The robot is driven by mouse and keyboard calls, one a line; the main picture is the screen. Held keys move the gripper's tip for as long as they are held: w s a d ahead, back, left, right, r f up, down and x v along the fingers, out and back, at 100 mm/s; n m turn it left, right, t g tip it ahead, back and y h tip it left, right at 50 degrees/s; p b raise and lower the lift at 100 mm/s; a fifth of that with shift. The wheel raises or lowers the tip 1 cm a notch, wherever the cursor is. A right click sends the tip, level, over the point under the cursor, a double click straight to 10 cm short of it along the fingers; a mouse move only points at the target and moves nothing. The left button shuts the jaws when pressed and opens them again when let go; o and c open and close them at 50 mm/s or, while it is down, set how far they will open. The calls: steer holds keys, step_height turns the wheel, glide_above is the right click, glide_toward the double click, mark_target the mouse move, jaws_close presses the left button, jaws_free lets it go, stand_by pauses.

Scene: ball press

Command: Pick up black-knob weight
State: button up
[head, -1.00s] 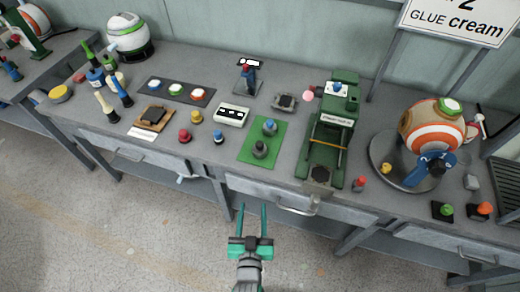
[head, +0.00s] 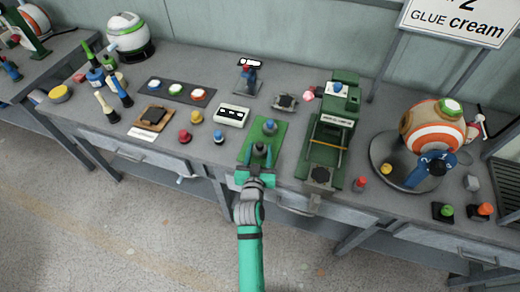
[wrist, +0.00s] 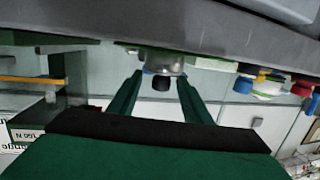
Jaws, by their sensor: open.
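The black-knob weight (head: 260,149) stands on the near part of a green mat (head: 282,134), with its lower body partly hidden by my gripper. My gripper (head: 258,158) is open and empty, reaching over the mat's front edge with a finger on either side of the weight. The wrist view is upside down. There the black knob (wrist: 160,82) hangs below the grey body, between the two open fingertips of my gripper (wrist: 162,73). I cannot tell whether either finger touches it.
A blue-knob weight (head: 270,126) stands behind on the same mat. A green press (head: 330,135) stands close to the right. A blue-topped piece (head: 219,137) and a white box (head: 232,115) are to the left. The table's front edge is below my gripper.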

steer(key=shift+x, duration=2.95)
steer(key=shift+a, duration=0.15)
jaws_close()
